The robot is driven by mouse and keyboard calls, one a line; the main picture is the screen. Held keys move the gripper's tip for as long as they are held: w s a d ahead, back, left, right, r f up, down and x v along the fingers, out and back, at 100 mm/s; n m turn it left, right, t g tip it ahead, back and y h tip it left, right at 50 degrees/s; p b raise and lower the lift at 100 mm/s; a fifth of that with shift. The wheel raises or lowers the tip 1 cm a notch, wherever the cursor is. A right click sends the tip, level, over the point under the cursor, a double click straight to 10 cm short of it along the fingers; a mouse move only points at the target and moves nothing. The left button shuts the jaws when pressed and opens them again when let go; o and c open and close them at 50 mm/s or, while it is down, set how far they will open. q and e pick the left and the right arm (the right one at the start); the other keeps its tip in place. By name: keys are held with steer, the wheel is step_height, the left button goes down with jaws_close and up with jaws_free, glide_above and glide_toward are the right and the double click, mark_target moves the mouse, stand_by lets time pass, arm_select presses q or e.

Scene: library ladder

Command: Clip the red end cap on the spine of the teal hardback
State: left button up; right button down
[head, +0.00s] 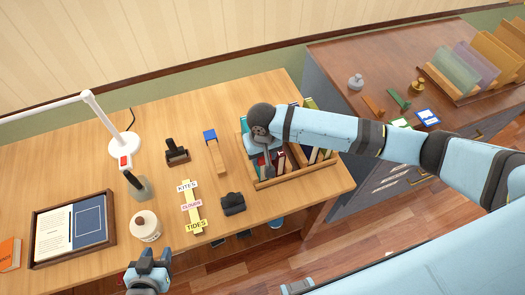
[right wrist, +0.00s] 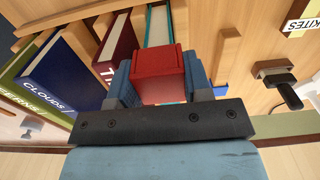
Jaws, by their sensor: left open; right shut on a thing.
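The red end cap (right wrist: 158,65) is between the blue fingers of my right gripper (right wrist: 160,88), which is shut on it. The teal hardback (right wrist: 158,25) stands in the rack, directly behind the cap and in line with it. A thin teal strip shows just below the cap; I cannot tell whether the cap is around the spine or only against it. My left gripper (head: 150,272) is open and empty at the desk's front edge.
The wooden book rack (head: 298,174) also holds a blue CLOUDS book (right wrist: 62,75) and a dark red book (right wrist: 118,48).

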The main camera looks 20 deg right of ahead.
steer(key=c, duration=1.9)
jaws_free()
steer(key=shift+w+f, duration=0.15)
steer(key=shift+f, duration=0.05)
steer(key=shift+o, duration=0.2)
steer(key=shift+r, duration=0.1)
steer(key=o, duration=1.8)
steer(key=shift+r, duration=0.15)
step_height(320, 180, up, 2)
steer(key=p, duration=0.3)
steer(key=shift+r, duration=0.2)
steer(key=shift+r+p, duration=1)
steer(key=shift+r, duration=1.2)
